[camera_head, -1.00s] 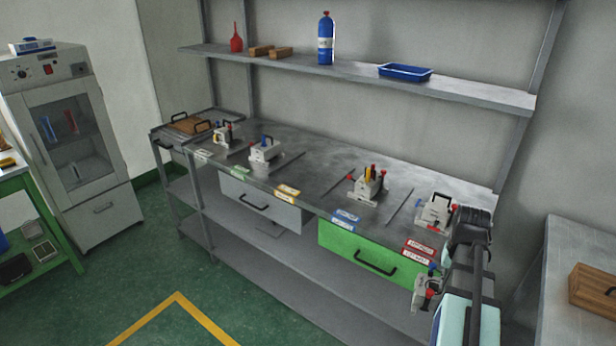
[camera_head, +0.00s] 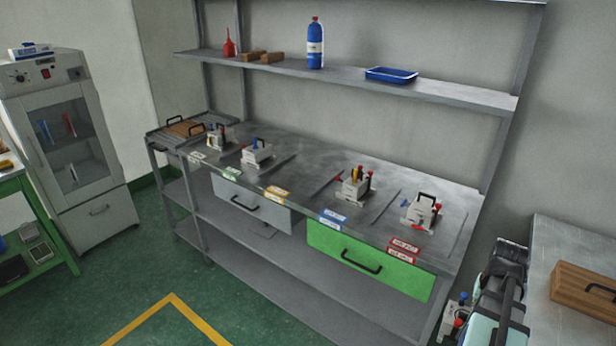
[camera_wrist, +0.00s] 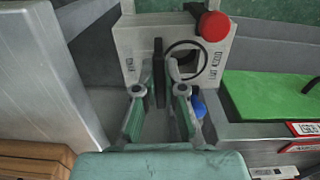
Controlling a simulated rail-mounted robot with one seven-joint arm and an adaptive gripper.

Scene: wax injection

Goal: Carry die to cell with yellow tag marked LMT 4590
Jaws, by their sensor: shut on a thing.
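The die (camera_wrist: 130,50) is a pale grey block with a red knob, a blue knob and dark print too small to read surely. My gripper (camera_wrist: 160,92) is shut on it, at its dark handle. In the head view the die (camera_head: 449,324) hangs at the lower right, off the bench's right end, partly cut off and hidden by my arm. The yellow tags (camera_head: 277,193) are on the bench's front edge, left of the blue ones; their print is unreadable. The cell behind them (camera_head: 303,172), between two thin rods, is empty.
Several other dies stand on the bench, including one behind the blue tags (camera_head: 355,190) and one behind the red tags (camera_head: 420,212). A green drawer (camera_head: 366,262) is below. A side table with a wooden box (camera_head: 585,292) is at right. A shelf (camera_head: 440,90) runs above.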

